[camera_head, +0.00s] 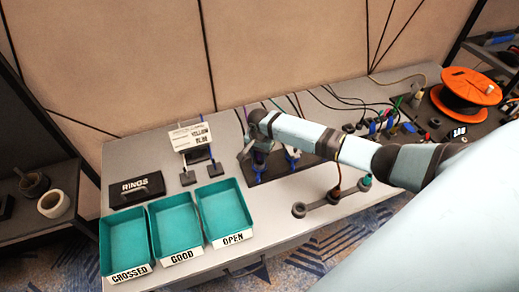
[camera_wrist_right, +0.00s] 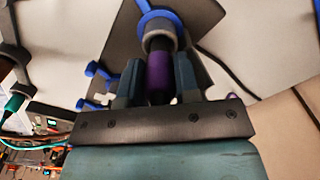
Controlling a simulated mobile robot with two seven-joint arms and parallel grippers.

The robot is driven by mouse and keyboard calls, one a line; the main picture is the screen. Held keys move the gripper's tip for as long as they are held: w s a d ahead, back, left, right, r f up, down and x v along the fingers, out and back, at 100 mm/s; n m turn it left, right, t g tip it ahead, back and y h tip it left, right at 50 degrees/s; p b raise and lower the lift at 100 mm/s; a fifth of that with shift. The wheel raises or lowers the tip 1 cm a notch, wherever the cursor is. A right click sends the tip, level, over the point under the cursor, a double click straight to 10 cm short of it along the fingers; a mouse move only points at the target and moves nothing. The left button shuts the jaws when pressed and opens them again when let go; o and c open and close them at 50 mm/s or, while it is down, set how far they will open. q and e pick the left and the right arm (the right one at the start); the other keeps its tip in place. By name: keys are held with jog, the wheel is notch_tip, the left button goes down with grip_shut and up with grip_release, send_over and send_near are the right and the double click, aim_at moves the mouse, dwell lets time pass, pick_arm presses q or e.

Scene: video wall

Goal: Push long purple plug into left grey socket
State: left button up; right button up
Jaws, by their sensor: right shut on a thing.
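My right gripper (camera_wrist_right: 160,72) is shut on the long purple plug (camera_wrist_right: 158,80), which stands between its two fingers in the right wrist view. The plug's far end meets a dark grey collar, the grey socket (camera_wrist_right: 158,40), which has a blue ring (camera_wrist_right: 154,17) around it. How deep the plug sits in it cannot be told. In the head view my right gripper (camera_head: 259,150) is over the left part of the dark panel (camera_head: 277,168), and my arm hides much of the plug and socket. My left gripper is not in view.
Teal trays marked CROSSED (camera_head: 108,262), GOOD (camera_head: 157,247) and OPEN (camera_head: 244,217) stand left of the panel. A YELLOW/BLUE card (camera_head: 190,137) stands behind them. Cables run behind the panel. An orange reel (camera_head: 470,88) stands at the far right. Bare table shows in front.

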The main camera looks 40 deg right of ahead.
jog(key=shift+f, duration=0.15)
dwell(0.3)
jog(key=shift+f, duration=0.45)
jog(key=shift+f, duration=0.1)
dwell(0.3)
jog(key=o, duration=1)
jog(key=shift+s, duration=0.1)
jog(key=shift+r, duration=0.2)
notch_tip(320, 180, up, 14)
jog(key=shift+s+f, duration=0.15)
jog(key=shift+f, duration=0.1)
